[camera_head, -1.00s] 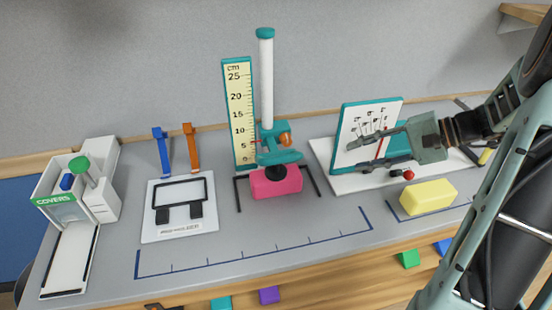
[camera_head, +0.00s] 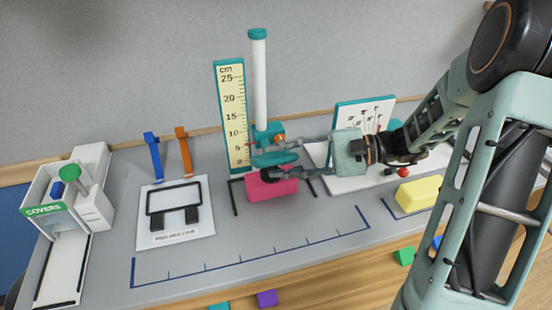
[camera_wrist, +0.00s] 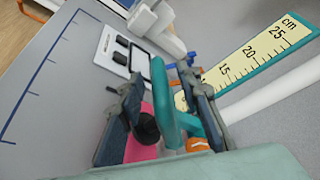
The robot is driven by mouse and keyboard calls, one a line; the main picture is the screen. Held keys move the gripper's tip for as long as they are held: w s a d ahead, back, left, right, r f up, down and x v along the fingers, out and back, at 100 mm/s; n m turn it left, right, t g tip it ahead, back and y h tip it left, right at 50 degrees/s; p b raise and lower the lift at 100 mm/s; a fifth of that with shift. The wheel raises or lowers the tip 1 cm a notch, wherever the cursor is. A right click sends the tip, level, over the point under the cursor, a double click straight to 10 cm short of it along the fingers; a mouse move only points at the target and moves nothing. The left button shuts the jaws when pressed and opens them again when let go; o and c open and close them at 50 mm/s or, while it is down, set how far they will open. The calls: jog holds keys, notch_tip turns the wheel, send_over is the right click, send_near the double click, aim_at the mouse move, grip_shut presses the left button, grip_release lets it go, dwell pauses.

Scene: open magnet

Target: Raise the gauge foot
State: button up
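The gauge is a white column (camera_head: 259,85) with a teal cap, beside a yellow cm scale (camera_head: 232,110) with a teal frame. Its teal carriage (camera_head: 270,158) sits low on the column, with an orange knob (camera_wrist: 197,145). The dark round foot (camera_wrist: 146,128) is under the carriage, at the pink block (camera_head: 262,191); whether it touches is unclear. My gripper (camera_head: 272,161) is at the carriage from the right. In the wrist view its fingers (camera_wrist: 165,110) are apart, one on each side of the teal carriage arm and the foot, with visible gaps.
A white-and-teal board (camera_head: 358,118) stands behind my gripper on a white base. A yellow block (camera_head: 417,193) lies at right. A black-framed white card (camera_head: 150,228), blue and orange stands (camera_head: 184,155) and a covers dispenser (camera_head: 44,211) are at left. The counter's front middle is clear.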

jog(key=shift+a+f, duration=0.15)
jog(key=shift+a, duration=0.45)
grip_shut()
